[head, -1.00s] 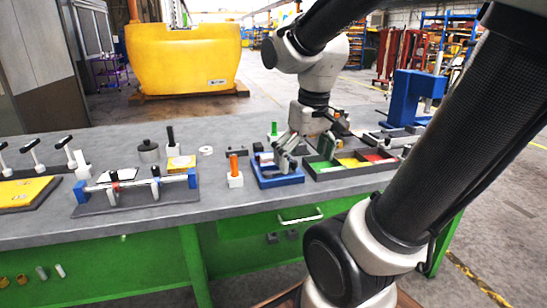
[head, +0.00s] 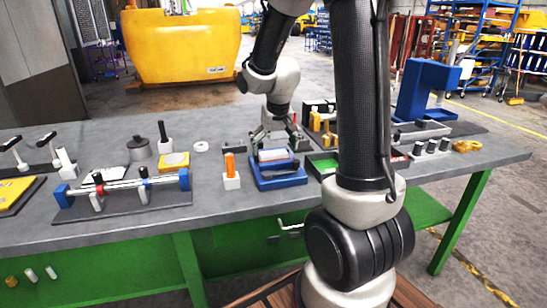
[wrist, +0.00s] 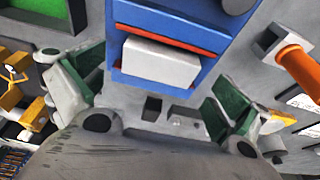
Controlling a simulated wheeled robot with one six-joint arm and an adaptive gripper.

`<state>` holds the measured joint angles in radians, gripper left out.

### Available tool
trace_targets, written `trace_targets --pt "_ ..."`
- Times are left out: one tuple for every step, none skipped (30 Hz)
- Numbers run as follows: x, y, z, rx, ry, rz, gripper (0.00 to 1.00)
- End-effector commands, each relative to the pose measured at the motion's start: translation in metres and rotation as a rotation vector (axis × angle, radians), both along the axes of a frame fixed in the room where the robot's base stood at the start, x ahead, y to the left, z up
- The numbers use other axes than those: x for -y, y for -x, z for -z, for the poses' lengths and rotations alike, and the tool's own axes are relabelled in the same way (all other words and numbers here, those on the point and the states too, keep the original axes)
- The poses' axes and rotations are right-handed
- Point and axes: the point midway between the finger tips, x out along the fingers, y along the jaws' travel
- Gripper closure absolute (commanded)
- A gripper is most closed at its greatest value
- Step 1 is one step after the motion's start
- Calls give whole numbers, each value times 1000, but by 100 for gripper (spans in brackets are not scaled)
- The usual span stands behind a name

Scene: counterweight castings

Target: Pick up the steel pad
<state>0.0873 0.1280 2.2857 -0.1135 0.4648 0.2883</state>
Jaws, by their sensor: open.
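A pale grey block, seemingly the steel pad (head: 273,155), lies in a blue fixture (head: 279,182) on the workbench. In the wrist view the block (wrist: 160,62) shows as a light rectangle in the blue fixture (wrist: 190,28), with a red strip beside it. My gripper (head: 275,137) is above and just behind the block. In the wrist view my gripper (wrist: 150,97) is open and empty, its green-padded fingers spread to either side. The block appears between and beyond them, with no finger touching it.
An orange-handled tool in a white block (head: 231,182) stands left of the fixture. A dark compartment tray (head: 322,160) is close on the right, partly hidden by my arm. A blue press (head: 420,92) stands further right; a rod fixture (head: 125,200) lies left.

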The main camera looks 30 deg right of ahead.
Motion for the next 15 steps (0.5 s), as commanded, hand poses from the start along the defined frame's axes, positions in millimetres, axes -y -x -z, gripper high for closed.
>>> trace_targets --pt "1 -2 8 -3 0 -1 0" --pt "1 -3 11 -2 1 -1 0" --pt "2 -4 15 -2 1 -1 0" --pt "2 -4 17 -1 1 -1 0" --pt "2 -5 18 -1 1 -1 0" --pt "2 -5 19 1 1 -1 0" --pt "2 -6 19 1 1 -1 0" --pt "2 -6 19 1 1 -1 0" --pt "2 -6 19 1 1 -1 0" --pt "2 -5 19 1 1 -1 0" --pt "2 -5 19 1 1 -1 0" --pt "2 -5 19 1 1 -1 2" --pt "2 -5 19 1 1 -1 7" --pt "2 -5 19 1 1 -1 13" --pt "2 -5 19 1 1 -1 20"
